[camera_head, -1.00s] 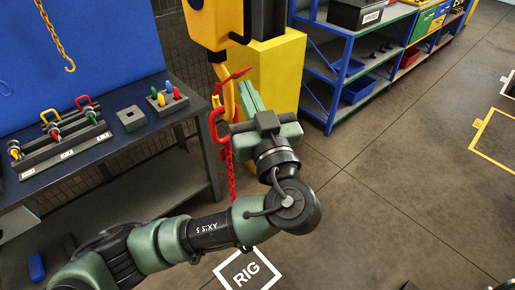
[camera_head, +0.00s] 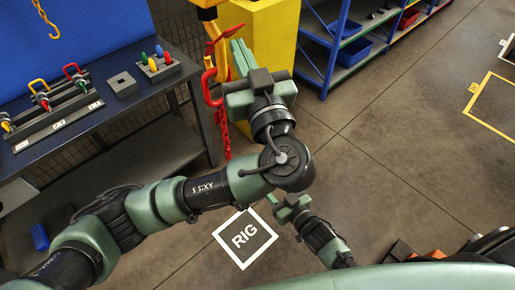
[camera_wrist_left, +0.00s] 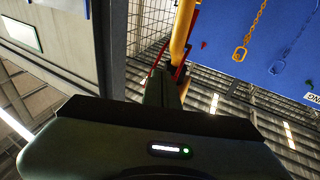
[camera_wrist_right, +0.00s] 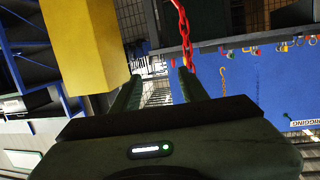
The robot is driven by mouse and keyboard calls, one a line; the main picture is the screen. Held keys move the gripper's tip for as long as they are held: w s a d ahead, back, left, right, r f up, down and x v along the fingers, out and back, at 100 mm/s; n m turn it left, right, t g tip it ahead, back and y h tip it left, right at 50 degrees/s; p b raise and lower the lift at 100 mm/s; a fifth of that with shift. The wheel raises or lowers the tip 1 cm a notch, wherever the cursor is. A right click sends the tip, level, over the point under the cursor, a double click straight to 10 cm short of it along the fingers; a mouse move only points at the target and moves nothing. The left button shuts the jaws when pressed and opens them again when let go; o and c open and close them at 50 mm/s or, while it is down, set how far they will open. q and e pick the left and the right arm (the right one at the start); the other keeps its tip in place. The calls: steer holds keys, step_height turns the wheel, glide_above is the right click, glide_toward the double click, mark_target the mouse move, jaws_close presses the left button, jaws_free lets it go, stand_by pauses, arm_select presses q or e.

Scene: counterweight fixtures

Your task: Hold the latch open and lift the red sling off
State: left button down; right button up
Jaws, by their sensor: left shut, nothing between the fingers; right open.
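The yellow hook (camera_head: 217,42) hangs at the upper middle of the head view, with a thin red latch lever (camera_head: 231,32) sticking out right. The red sling's link (camera_head: 209,88) is at the hook, and its chain (camera_head: 227,140) hangs below, partly behind my left gripper. My left gripper (camera_head: 239,50) is shut and empty, its tips just below the lever; contact is unclear. The left wrist view shows the hook (camera_wrist_left: 182,35) beyond the fingers. My right gripper (camera_head: 287,200) is open and empty, low in the head view. The right wrist view shows the red chain (camera_wrist_right: 182,28) beyond its fingers.
A dark bench (camera_head: 110,112) on the left holds a rack with coloured shackles and a peg block (camera_head: 158,66). A yellow column (camera_head: 268,40) stands behind the hook, with blue shelves (camera_head: 335,55) to its right. The floor around the RIG mark (camera_head: 245,237) is open.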

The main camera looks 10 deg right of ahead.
mark_target(224, 113)
steer(key=w+a+r+n+t+y, duration=0.1)
steer(key=a+r+t+y, duration=0.15)
steer(key=r, duration=0.65)
steer(key=w+a+r+n+t+y, duration=0.1)
steer(key=a+r+y, duration=0.15)
steer(key=r, duration=0.75)
steer(key=x, duration=1.3)
steer(key=shift+w+f, duration=0.15)
steer(key=shift+f, duration=0.15)
steer(key=shift+d, duration=0.1)
jaws_close()
steer(key=shift+r, duration=0.15)
